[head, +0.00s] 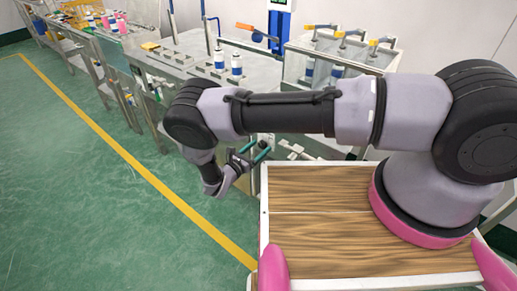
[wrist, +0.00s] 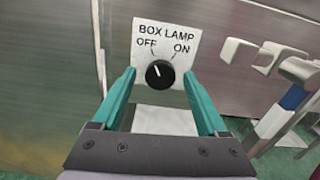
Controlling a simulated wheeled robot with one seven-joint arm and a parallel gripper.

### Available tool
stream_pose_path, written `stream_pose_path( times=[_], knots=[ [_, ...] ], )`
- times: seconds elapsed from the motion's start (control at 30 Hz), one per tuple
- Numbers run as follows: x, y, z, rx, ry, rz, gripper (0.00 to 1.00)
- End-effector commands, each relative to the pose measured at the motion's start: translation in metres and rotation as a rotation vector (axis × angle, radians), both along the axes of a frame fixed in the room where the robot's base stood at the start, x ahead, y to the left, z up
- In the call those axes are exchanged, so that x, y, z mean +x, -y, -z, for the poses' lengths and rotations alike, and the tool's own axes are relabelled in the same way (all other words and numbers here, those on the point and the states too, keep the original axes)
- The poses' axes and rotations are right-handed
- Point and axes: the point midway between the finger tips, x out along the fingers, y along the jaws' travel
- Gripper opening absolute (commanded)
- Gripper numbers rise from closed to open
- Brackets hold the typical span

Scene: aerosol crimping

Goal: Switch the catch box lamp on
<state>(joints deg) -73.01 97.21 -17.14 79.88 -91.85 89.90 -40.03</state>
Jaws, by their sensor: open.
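The box lamp switch is a round black knob (wrist: 160,74) on a white plate (wrist: 166,25) marked BOX LAMP, with OFF at left and ON at right. The plate is on a grey metal panel. The knob's white mark leans up and left, towards OFF. My gripper (wrist: 159,79) is open, with one teal finger on each side of the knob in the wrist view. I cannot tell whether either finger touches it. In the head view my gripper (head: 256,150) is beside the bench front, and the knob cannot be made out there.
White handle-like parts (wrist: 285,66) and a blue-and-white cylinder (wrist: 292,97) are right of the plate. A metal bench (head: 185,62) bears blue-and-white cans (head: 237,66). A clear-walled case (head: 338,66) stands right of it. Green floor (head: 75,190) is open at left.

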Motion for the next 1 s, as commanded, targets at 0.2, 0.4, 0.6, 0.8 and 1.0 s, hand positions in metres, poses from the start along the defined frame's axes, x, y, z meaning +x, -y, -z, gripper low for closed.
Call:
stream_pose_path(
  times=[0.2, 0.4, 0.6, 0.8, 1.0],
  knots=[
    [-0.0002, -0.0001, -0.0001, 0.0, 0.0, 0.001, 0.23],
    [-0.0002, -0.0003, -0.0001, 0.002, 0.002, 0.0, 0.0],
    [-0.0003, -0.0003, 0.0, 0.031, 0.024, 0.0, 0.0],
    [-0.0008, -0.0006, 0.0001, 0.114, 0.09, -0.001, 0.0],
    [-0.0007, -0.0008, 0.0001, 0.249, 0.194, -0.002, 0.0]
  ],
)
